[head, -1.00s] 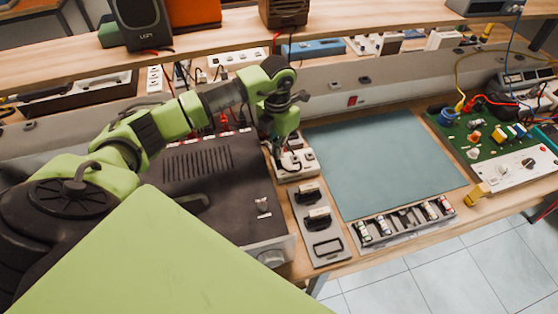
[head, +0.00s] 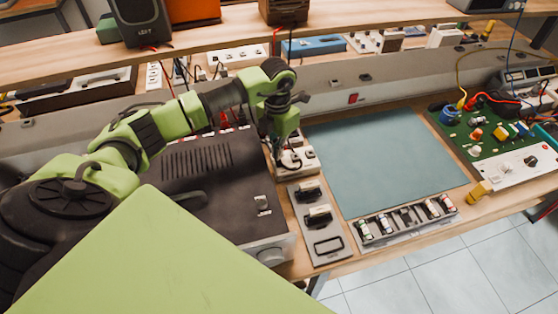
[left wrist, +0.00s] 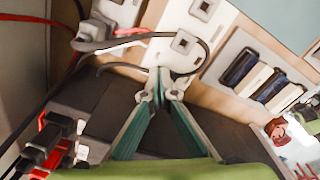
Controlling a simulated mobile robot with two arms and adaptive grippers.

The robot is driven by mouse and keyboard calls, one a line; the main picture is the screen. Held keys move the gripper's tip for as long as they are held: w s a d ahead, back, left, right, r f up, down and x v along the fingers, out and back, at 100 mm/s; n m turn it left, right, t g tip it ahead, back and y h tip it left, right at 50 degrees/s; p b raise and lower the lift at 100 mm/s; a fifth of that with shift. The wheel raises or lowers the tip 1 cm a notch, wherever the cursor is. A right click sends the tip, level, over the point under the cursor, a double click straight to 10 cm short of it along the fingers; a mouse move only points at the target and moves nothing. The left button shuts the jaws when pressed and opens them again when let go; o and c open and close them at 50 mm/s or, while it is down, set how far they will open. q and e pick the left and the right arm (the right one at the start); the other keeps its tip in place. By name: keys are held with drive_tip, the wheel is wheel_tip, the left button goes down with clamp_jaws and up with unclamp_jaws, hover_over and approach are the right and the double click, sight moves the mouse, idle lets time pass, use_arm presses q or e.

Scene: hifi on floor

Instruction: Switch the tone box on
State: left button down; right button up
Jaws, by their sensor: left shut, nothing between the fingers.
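My left gripper (head: 284,150) is shut and empty, pointing down at a small white unit (head: 300,160) behind the grey panel. In the left wrist view its teal-lined fingers (left wrist: 163,88) meet at the tips, close to the white unit (left wrist: 180,50) and a black cable. I cannot tell whether they touch it. A large dark vented box (head: 200,165) with a small metal switch (head: 262,205) on its right side stands beside it. No label shows which unit is the tone box. My right gripper is not in view.
A grey panel (head: 324,248) with black fittings lies right of the dark box. A teal mat (head: 385,160) is clear. A tray of small parts (head: 405,222) lies at its front edge. A green circuit board (head: 480,130) is at the right. A wooden shelf (head: 220,48) runs above.

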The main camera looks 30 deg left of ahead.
use_arm(q)
drive_tip(key=shift+s+f+b, duration=0.1)
drive_tip(key=shift+f+b, duration=0.25)
drive_tip(key=shift+f, duration=0.15)
drive_tip(key=shift+r, duration=0.2)
drive_tip(key=shift+r+p, duration=2.25)
drive_tip(key=shift+r, duration=1.1)
